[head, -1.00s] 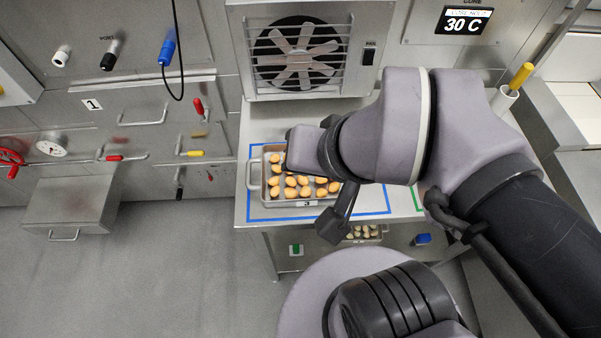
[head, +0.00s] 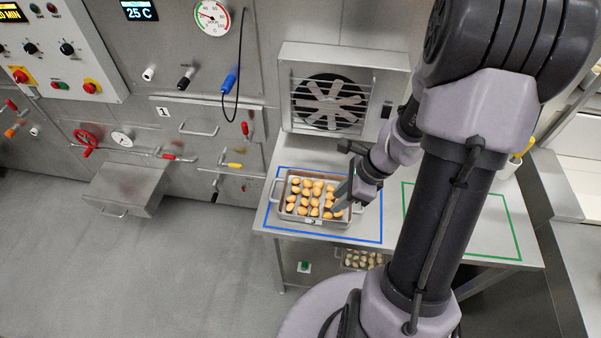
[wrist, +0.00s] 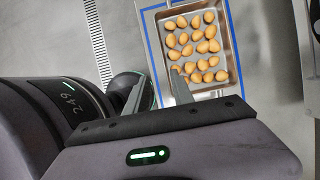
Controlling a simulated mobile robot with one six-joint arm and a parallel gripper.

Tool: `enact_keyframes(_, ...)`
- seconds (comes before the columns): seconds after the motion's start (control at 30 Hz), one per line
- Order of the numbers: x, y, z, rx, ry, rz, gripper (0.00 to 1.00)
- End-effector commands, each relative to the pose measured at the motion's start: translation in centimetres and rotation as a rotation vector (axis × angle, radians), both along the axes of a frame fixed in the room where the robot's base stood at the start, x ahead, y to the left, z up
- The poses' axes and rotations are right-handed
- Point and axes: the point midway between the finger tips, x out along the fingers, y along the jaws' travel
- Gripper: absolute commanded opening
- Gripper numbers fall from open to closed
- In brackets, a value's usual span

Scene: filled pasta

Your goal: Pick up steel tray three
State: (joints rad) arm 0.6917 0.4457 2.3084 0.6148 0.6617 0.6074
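The steel tray (head: 290,215) rests on the steel table inside a blue outline, loaded with several rows of golden filled pasta. It has side handles and a small label on its front wall, too small to read now. My gripper (head: 346,190) is at the tray's right side in the head view, angled down, with a grey finger overlapping the tray's right edge. In the wrist view the tray (wrist: 237,55) is ahead, and a grey finger (wrist: 180,88) points at its near edge. I cannot tell whether it touches. The finger gap is not clear, and I see nothing held.
A green outline (head: 519,240) marks bare table to the right. A caged fan unit (head: 340,95) stands behind the tray. Another tray of pale pieces (head: 360,260) is under the table. A wall with valves and handles is at left.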

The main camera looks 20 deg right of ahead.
Motion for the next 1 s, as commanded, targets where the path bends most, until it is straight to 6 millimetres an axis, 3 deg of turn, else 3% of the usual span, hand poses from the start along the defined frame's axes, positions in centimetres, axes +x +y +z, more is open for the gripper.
enact_keyframes(0.03,0.3,0.6,-2.3,0.002,0.003,0.005,0.29)
enact_keyframes(0.2,1.4,2.3,-7.0,0.001,0.002,0.008,0.29)
enact_keyframes(0.43,2.3,3.3,-9.7,-0.002,0.0,0.008,0.29)
enact_keyframes(0.6,3.5,4.4,-13.0,-0.001,0.0,0.011,0.29)
enact_keyframes(0.7,3.8,4.8,-13.9,-0.002,0.0,0.011,0.29)
enact_keyframes(0.93,3.8,4.8,-13.8,-0.002,-0.002,0.01,0.29)
enact_keyframes(1.0,3.8,4.8,-13.8,-0.002,-0.002,0.01,0.15)
